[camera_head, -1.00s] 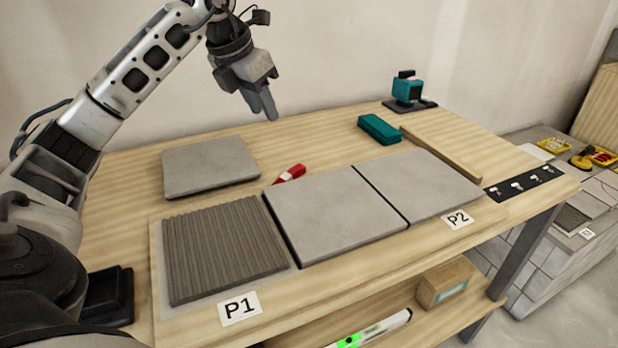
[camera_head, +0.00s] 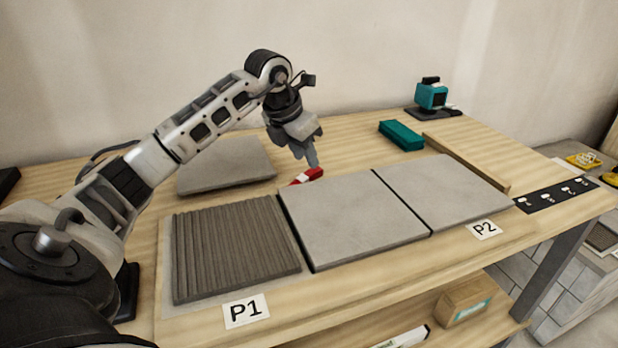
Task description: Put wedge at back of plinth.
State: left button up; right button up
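A small red wedge-like piece (camera_head: 307,175) with a pale end lies on the wooden bench, just behind the middle grey tile. My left gripper (camera_head: 312,161) points down just above and behind it, its fingertips close to it. I cannot tell the gap between the fingers, or whether they touch the piece. Nothing is clearly marked as the plinth. A ribbed grey-brown bed (camera_head: 235,250) lies behind the P1 label (camera_head: 246,310). Two flat grey tiles, a middle one (camera_head: 350,215) and a right one (camera_head: 440,190), lie beside it. My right gripper is not in view.
A loose grey tile (camera_head: 225,165) lies at the back left, behind my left arm. A teal block (camera_head: 401,135), a wooden strip (camera_head: 465,160) and a teal device (camera_head: 431,96) stand at the back right. A P2 label (camera_head: 484,229) and a black strip (camera_head: 556,195) lie at right.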

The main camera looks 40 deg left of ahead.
aim_at(311, 171)
pick_arm(q)
jog(key=x, duration=0.4)
jog(key=shift+f, duration=0.15)
grip_shut()
